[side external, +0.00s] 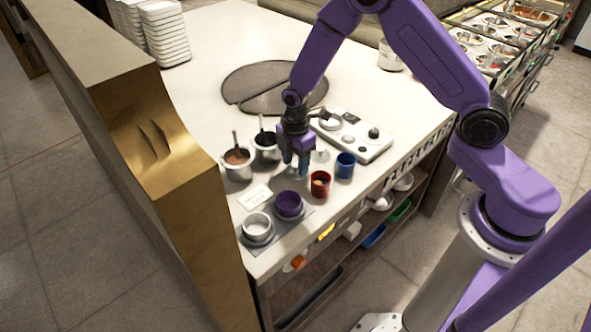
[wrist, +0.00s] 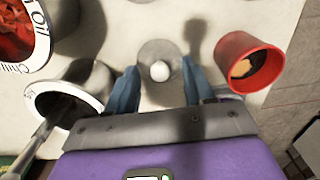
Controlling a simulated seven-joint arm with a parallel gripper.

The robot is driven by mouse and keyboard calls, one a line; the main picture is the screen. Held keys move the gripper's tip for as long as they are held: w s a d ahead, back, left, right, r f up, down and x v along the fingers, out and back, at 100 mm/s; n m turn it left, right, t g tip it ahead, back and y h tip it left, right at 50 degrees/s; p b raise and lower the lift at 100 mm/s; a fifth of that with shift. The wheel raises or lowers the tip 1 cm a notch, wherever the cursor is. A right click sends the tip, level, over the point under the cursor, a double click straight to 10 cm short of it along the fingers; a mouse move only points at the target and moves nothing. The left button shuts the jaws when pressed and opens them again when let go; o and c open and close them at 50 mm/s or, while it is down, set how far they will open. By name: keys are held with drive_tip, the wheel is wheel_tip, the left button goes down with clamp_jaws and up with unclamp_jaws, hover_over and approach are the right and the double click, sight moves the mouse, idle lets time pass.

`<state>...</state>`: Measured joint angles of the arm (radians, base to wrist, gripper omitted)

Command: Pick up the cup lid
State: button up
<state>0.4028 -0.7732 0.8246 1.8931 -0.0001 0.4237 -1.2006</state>
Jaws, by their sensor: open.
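The cup lid (wrist: 152,51), a grey round disc with a white knob in its middle, lies on the counter in the wrist view. My gripper (wrist: 159,86) is open and points down, with one blue finger on each side of the lid's near part. I cannot tell whether the fingers touch the lid or how high they are above it. In the side view my gripper (side external: 296,165) is low over the counter, and I cannot make out the lid clearly there.
A red cup (side external: 320,186) stands right of my gripper; it also shows in the wrist view (wrist: 238,46). A blue cup (side external: 345,165), two sauce pots (side external: 237,172) with ladles, a white device (side external: 362,138) and a purple bowl (side external: 289,205) are nearby. A pale disc (side external: 321,156) lies behind the red cup.

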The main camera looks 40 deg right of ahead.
clamp_jaws()
drive_tip(key=shift+r, duration=0.2)
